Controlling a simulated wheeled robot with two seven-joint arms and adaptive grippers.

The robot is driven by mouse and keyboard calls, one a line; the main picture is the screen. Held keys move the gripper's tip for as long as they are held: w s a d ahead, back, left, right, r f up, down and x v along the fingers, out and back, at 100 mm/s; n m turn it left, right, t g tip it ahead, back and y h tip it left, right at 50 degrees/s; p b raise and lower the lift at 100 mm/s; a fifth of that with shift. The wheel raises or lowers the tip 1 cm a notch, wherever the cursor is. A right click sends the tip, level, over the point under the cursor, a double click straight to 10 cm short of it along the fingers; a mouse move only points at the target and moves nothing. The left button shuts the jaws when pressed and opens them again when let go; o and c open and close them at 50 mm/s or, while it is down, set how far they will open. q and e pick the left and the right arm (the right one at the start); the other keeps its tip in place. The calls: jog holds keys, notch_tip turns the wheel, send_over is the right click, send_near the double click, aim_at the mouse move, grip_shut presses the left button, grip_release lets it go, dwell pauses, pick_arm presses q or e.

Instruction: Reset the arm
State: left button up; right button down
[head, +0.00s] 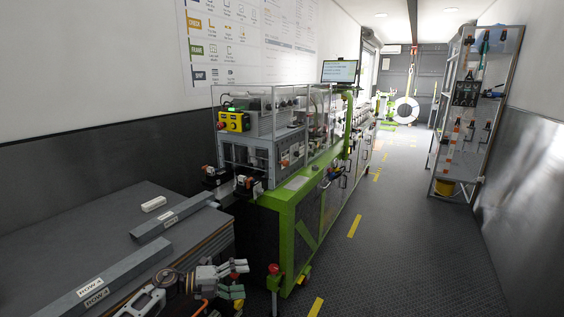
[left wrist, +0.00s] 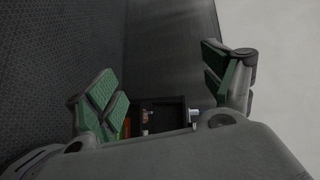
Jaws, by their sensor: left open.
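My left gripper (head: 234,280) is low in the head view, in front of the grey workbench's right end. Its grey fingers with green pads are spread apart. In the left wrist view the two green-padded fingers (left wrist: 160,85) also stand wide apart, with nothing held between them. Behind the gap a dark open box (left wrist: 165,116) with small items in it shows, partly hidden by the gripper body. My right gripper is in neither view.
A grey workbench (head: 70,237) with long bars labelled ROW lies left. A green-framed machine (head: 290,205) with clear covers stands beyond it. A tool rack (head: 453,190) stands right. The dark floor aisle (head: 390,240) between is clear.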

pick_arm(q)
jog(key=s+a+f+n+t+y, duration=0.1)
jog(key=a+f+n+t+y, duration=0.25)
jog(key=f+n, duration=0.45)
jog(key=s+a+f+n+t+y, duration=0.2)
jog(key=a+f+n, duration=0.2)
jog(key=f, duration=0.7)
jog(key=s+a+f+n+t+y, duration=0.1)
jog(key=a+f+n+t+y, duration=0.2)
jog(key=f+n, duration=0.5)
jog(key=s+a+f+n+g+y, duration=0.1)
jog(key=s+a+f+y, duration=0.1)
jog(key=s+f, duration=0.35)
jog(key=s+a+f+n+g+y, duration=0.1)
jog(key=s+f, duration=0.2)
jog(key=f, duration=0.5)
jog(key=s+f+n+g+y, duration=0.1)
jog(key=s+f, duration=0.5)
jog(key=s, duration=0.8)
jog(key=s+f+n+g+y, duration=0.1)
jog(key=s+f+n+g, duration=0.3)
jog(key=s, duration=1.1)
jog(key=s+f+n+g+y, duration=0.1)
jog(key=s+f+g, duration=0.4)
jog(key=s+f, duration=0.5)
jog(key=s+n, duration=0.1)
jog(key=s, duration=0.3)
jog(key=shift+s+d+n+y, duration=0.15)
jog(key=shift+s+n+y, duration=0.1)
jog(key=shift+n+y, duration=0.1)
